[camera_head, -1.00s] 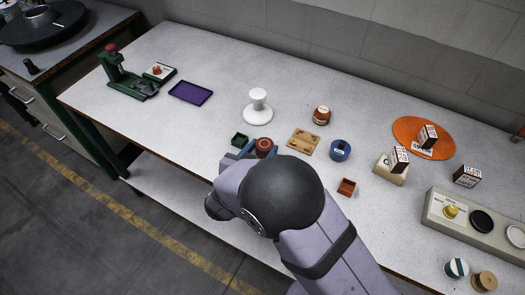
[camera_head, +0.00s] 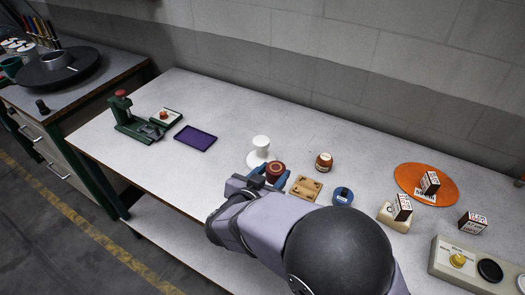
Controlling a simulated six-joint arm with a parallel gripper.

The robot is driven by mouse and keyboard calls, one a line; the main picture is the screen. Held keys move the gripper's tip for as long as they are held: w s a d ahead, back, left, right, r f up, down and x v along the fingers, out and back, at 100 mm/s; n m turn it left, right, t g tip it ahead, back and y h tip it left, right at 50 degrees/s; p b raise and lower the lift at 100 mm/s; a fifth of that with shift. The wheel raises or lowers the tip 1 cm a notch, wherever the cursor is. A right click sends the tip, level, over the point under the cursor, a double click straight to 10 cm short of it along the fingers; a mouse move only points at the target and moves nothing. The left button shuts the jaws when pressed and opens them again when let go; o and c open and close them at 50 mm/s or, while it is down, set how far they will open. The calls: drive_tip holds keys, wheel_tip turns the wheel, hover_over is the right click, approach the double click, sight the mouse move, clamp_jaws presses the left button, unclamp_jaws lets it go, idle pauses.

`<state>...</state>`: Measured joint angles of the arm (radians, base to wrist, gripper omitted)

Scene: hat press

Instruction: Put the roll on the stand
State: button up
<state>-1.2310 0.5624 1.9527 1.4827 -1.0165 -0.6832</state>
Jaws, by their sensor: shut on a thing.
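The roll (camera_head: 276,169) is a reddish-brown round piece with a darker top. My gripper (camera_head: 270,178) has blue fingers shut on it and holds it near the front middle of the bench. The stand appears to be the white piece (camera_head: 261,143) with a round base and a thick upright top. It is just behind and left of the roll. The roll and gripper overlap part of its base in the picture, and I cannot tell whether they touch it.
An orange-brown jar (camera_head: 324,162), a wooden block with holes (camera_head: 306,188) and a blue round container (camera_head: 343,196) are to the right. A purple tray (camera_head: 195,138) and a green press (camera_head: 130,122) are to the left. Bench between tray and stand is clear.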

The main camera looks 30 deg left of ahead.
drive_tip(key=w+d+r+m+h+p, duration=0.2)
drive_tip(key=w+d+r+p, duration=0.25)
drive_tip(key=w+d, duration=0.25)
wheel_tip(320, 180, up, 5)
drive_tip(key=n+g+y+p, duration=0.2)
drive_tip(key=n+y+p, duration=0.2)
drive_tip(key=n+y, duration=0.4)
hover_over(262, 144)
drive_tip(key=shift+y, duration=0.3)
drive_tip(key=shift+f+p, duration=0.8)
drive_tip(key=shift+f, duration=2.2)
drive_tip(key=shift+f, duration=0.1)
drive_tip(key=shift+f+p, duration=0.7)
drive_tip(key=shift+f, duration=1.3)
